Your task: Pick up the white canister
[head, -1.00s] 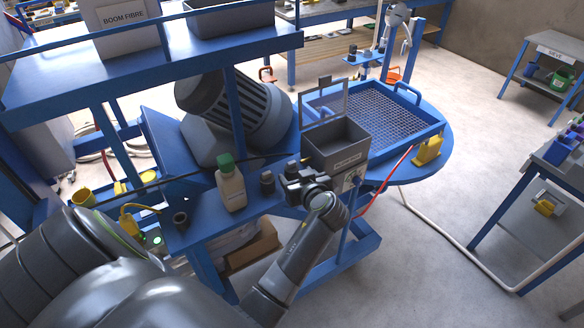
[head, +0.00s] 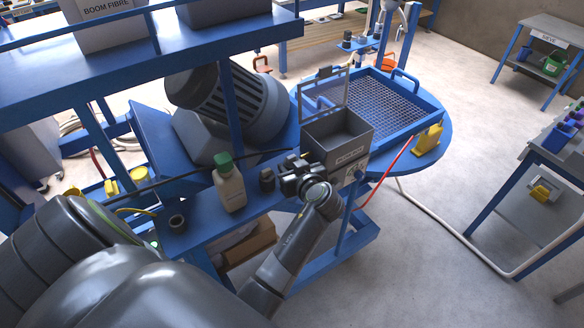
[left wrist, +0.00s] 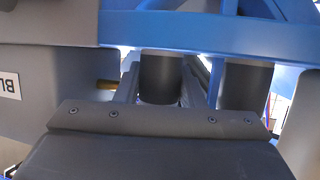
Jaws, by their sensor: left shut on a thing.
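The closest match to a white canister is an off-white bottle with a green cap (head: 229,190), standing upright on the blue bench shelf (head: 205,226) in the head view. My left gripper (head: 298,176) is to its right, apart from it, with a small dark jar (head: 267,180) between them. In the left wrist view a dark cylinder (left wrist: 160,78) shows between the fingers, and the gripper is shut on it. A second dark cylinder (left wrist: 246,85) stands beside it. The bottle cannot be made out in the wrist view. My right gripper is not in view.
A grey open-lidded box (head: 338,139) stands close behind my left gripper. A blue mesh tray (head: 385,108) lies beyond it, with a yellow block (head: 428,139) at the side. A dark round cup (head: 177,222) is left of the bottle. A blue upper shelf (head: 170,58) overhangs the back.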

